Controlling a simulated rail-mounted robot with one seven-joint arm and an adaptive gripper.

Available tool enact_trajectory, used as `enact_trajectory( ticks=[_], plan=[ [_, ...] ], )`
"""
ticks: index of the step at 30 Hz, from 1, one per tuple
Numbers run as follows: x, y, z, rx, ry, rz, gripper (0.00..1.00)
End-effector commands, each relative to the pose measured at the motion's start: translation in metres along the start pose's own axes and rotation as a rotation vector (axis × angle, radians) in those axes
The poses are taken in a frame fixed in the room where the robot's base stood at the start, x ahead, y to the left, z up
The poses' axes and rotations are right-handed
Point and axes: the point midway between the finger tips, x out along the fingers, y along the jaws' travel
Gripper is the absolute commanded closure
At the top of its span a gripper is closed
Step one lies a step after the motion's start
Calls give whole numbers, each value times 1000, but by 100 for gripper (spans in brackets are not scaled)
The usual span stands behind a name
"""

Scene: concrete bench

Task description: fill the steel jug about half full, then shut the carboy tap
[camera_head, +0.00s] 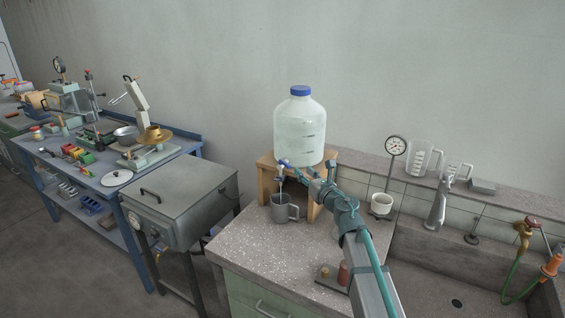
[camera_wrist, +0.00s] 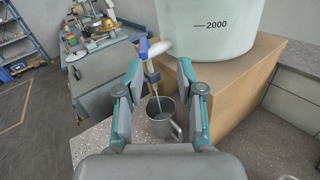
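The translucent carboy (camera_head: 300,130) with a blue cap stands on a wooden stand (camera_head: 265,180). Its tap (camera_head: 282,165) has a blue lever, which also shows in the wrist view (camera_wrist: 157,48). A thin pale stream runs from the spout into the steel jug (camera_head: 281,209). The jug stands upright on the bench below the tap; its handle points right. In the wrist view the jug (camera_wrist: 163,126) is partly hidden, and I cannot tell its water level. My gripper (camera_head: 311,174) is open and empty, its fingers (camera_wrist: 160,72) apart on either side of the tap in the picture.
A white cup (camera_head: 381,204) under a dial gauge (camera_head: 395,146) stands right of my arm. Clear measuring jugs (camera_head: 422,160) stand on the back ledge. A sink (camera_head: 430,275) lies at right. Small items (camera_head: 343,273) sit near the bench front. Bench left of the jug is clear.

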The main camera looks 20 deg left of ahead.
Motion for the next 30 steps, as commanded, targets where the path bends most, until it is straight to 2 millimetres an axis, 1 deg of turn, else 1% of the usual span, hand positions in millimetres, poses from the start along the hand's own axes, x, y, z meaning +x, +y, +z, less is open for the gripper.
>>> enact_trajectory(
  ticks=[1, 3, 7, 11, 17, 24, 27, 30],
  plan=[
    [0, 8, -2, -38, 9, 39, 62],
    [0, 17, -4, -86, 15, 80, 62],
    [3, 19, -4, -122, 15, 88, 62],
    [13, 19, -3, -122, 15, 88, 62],
    [40, 20, -3, -121, 15, 87, 62],
    [82, 24, -3, -120, 15, 86, 62],
    [96, 25, -4, -119, 15, 86, 62],
    [105, 27, -5, -120, 15, 86, 62]
  ],
)
